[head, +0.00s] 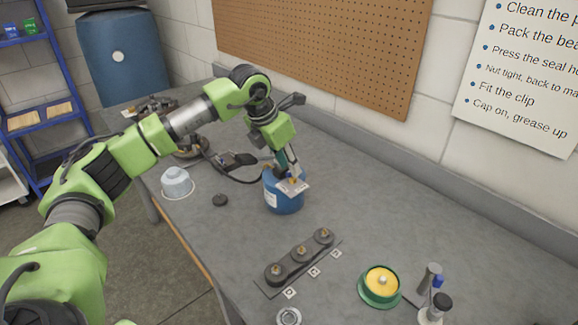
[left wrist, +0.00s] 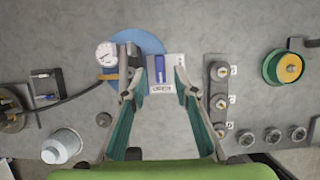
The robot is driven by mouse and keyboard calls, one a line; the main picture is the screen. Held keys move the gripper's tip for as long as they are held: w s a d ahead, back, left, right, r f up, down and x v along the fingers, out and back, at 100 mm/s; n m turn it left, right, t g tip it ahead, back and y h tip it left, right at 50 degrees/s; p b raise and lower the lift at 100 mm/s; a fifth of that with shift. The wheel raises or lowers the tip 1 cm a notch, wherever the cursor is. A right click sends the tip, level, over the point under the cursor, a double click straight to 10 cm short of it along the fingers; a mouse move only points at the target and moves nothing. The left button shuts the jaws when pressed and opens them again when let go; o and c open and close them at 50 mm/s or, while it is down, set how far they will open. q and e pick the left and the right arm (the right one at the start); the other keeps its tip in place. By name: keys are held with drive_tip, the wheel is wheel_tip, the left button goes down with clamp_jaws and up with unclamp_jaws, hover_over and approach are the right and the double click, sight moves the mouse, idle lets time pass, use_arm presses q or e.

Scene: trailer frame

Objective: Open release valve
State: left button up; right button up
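A blue canister (head: 284,200) stands on the grey bench; its round blue top shows in the left wrist view (left wrist: 146,42). On it sit a white dial gauge (left wrist: 106,54) and a small blue lever (left wrist: 160,68), which I take for the release valve, by a light labelled plate (left wrist: 163,86). My left gripper (head: 289,166) points down over the canister top. My right gripper is not in view.
A dark rack with several round parts (head: 300,253) stands nearer on the bench. A green-and-yellow tub (head: 381,284) and small bottles (head: 436,308) are at the right. A white container (head: 177,182) and hose (head: 235,175) are left of the canister. A pegboard wall (head: 325,45) stands behind.

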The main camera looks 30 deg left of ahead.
use_arm(q)
drive_tip(key=v, duration=1)
drive_tip(key=shift+s+r, duration=0.15)
drive_tip(key=shift+r, duration=0.2)
drive_tip(key=shift+a, duration=0.1)
